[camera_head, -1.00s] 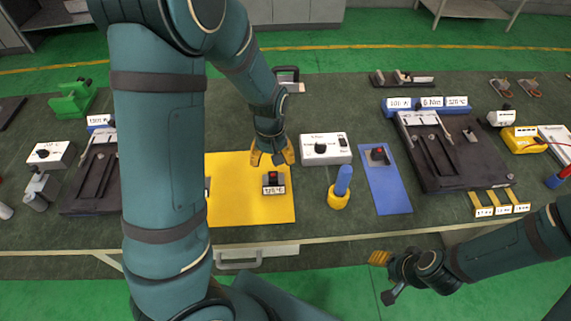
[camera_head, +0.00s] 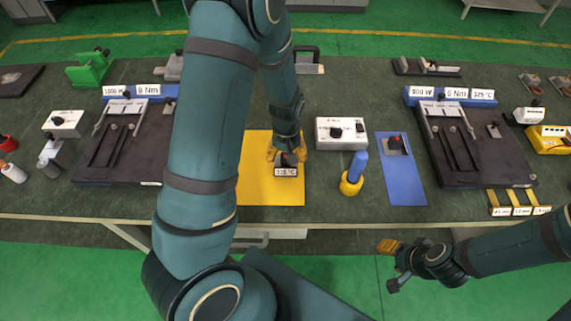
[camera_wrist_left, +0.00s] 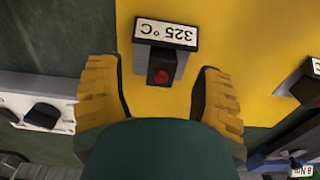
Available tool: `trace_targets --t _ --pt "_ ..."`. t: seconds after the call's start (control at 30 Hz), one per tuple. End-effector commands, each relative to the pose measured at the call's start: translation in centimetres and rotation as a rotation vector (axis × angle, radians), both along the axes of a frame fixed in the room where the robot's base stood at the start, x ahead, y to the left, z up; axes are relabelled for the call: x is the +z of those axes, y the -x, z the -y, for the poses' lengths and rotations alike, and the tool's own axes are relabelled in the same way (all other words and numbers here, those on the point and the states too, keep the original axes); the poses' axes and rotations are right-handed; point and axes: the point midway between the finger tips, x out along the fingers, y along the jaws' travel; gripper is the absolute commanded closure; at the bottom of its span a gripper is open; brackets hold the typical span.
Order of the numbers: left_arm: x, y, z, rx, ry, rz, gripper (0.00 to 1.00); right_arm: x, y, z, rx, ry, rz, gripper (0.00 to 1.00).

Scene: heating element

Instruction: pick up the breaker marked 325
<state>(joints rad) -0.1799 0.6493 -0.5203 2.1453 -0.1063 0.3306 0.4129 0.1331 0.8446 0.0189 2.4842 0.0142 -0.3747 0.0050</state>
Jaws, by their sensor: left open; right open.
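The breaker marked 325 °C (camera_head: 287,171) sits on the yellow mat (camera_head: 270,195). In the left wrist view the breaker (camera_wrist_left: 166,34) shows its white label upside down and a red round top. My left gripper (camera_head: 287,157) is open just above and behind the breaker. In the left wrist view its two yellow fingers (camera_wrist_left: 160,88) stand apart on either side of the breaker's red end, and I see no contact. My right gripper (camera_head: 392,262) is off the table's front edge, over the floor, and empty.
A white control box (camera_head: 341,133) stands right of the left gripper. A blue-handled yellow tool (camera_head: 354,174) and a blue mat (camera_head: 402,182) lie further right. Another dark block (camera_wrist_left: 307,88) shows at the wrist view's right edge. Black fixtures (camera_head: 478,160) flank the work area.

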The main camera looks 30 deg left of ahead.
Motion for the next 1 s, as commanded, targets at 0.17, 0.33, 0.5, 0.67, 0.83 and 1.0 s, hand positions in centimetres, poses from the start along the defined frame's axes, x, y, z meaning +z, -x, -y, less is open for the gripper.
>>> trace_targets --t 0.17,0.33,0.5,0.67,0.83,1.0 --pt "-2.8 0.1 -0.3 -0.001 0.0 -0.004 0.33 -0.5 0.0 0.0 0.0 0.001 0.0 0.53" --pt "-3.6 0.1 -0.3 0.0 0.0 -0.001 0.33 -0.6 0.0 0.0 0.0 0.001 0.0 0.53" --pt "-3.6 0.1 -0.3 -0.001 0.0 0.0 0.33 -0.6 0.0 0.0 0.0 0.001 0.0 0.53" --pt "-3.6 0.1 -0.3 -0.001 -0.001 -0.001 0.77 -0.6 0.0 0.0 0.0 0.001 0.0 0.53" --pt "-3.6 0.1 -0.3 -0.001 -0.001 -0.001 1.0 -0.6 0.0 0.0 0.0 0.001 0.0 0.53" --pt "-3.6 0.1 -0.3 -0.001 -0.001 -0.001 1.0 -0.6 0.0 0.0 0.0 0.001 0.0 0.53"
